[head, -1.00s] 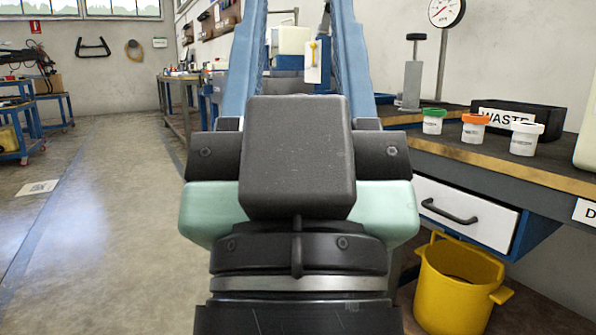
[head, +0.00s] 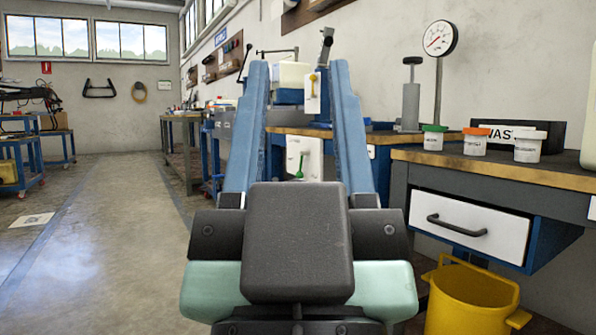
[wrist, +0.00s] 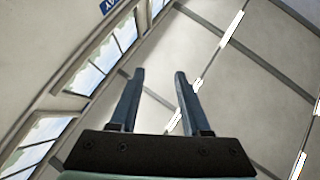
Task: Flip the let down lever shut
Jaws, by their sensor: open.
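My gripper (head: 299,68) is seen from behind in the head view, with two long blue fingers spread apart and nothing between them. In the wrist view the open fingers (wrist: 160,75) point at bare wall and ceiling. Between the fingers in the head view, farther off, a yellow lever (head: 313,84) hangs on a small white plate. Below it a green lever (head: 300,165) sits on a larger white panel (head: 310,152). No label tells which is the let down lever. My gripper touches neither, and its body hides what is below the panel.
At right a workbench (head: 560,177) carries small jars (head: 474,141), a black waste tray (head: 556,131) and a dial gauge (head: 440,38). Its drawer (head: 463,225) stands out, with a yellow bucket (head: 468,300) below.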

